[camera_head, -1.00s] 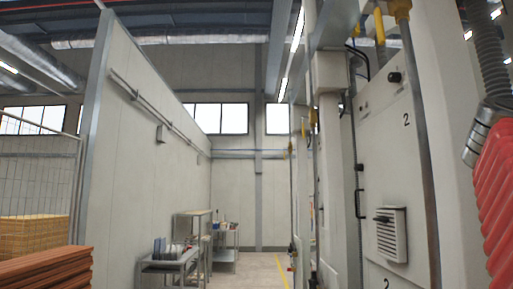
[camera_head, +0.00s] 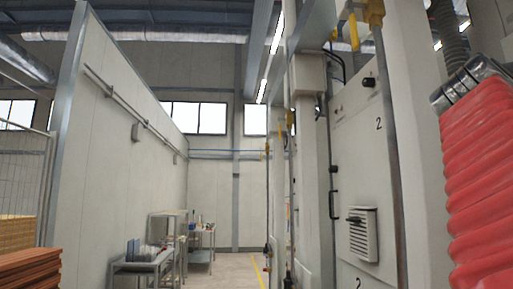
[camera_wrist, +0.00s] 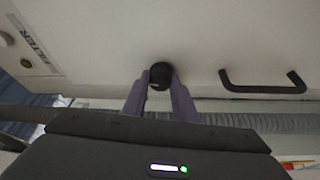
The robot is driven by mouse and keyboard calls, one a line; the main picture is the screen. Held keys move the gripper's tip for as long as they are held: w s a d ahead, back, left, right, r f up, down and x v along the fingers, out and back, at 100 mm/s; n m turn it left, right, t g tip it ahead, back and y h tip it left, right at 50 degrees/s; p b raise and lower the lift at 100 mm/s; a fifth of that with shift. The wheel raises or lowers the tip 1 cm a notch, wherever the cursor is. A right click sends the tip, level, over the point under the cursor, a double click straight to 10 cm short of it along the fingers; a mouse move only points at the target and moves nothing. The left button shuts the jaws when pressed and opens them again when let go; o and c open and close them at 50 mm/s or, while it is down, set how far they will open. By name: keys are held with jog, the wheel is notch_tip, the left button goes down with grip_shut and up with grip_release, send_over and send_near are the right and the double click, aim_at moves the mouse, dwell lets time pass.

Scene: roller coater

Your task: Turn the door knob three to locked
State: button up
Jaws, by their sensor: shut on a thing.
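A round black knob (camera_wrist: 159,72) sits on a pale panel (camera_wrist: 200,40) in the middle of the wrist view. My gripper (camera_wrist: 160,80) has its two purple fingers on either side of this knob and is shut on it. No number shows beside the knob, and I cannot read its locked or unlocked setting. My gripper is not visible in the head view.
A black bar handle (camera_wrist: 262,82) stands out from the panel right of the held knob. A grey ribbed hose (camera_wrist: 230,106) crosses behind the fingers. In the head view, a louvred vent (camera_head: 363,235) is on the door, and a metal cart (camera_head: 145,262) stands beyond open floor.

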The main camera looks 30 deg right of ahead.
jog(key=shift+w+d+f+n+y, duration=0.1)
jog(key=shift+n+y, duration=0.3)
jog(key=shift+n, duration=0.4)
jog(key=o, duration=1.1)
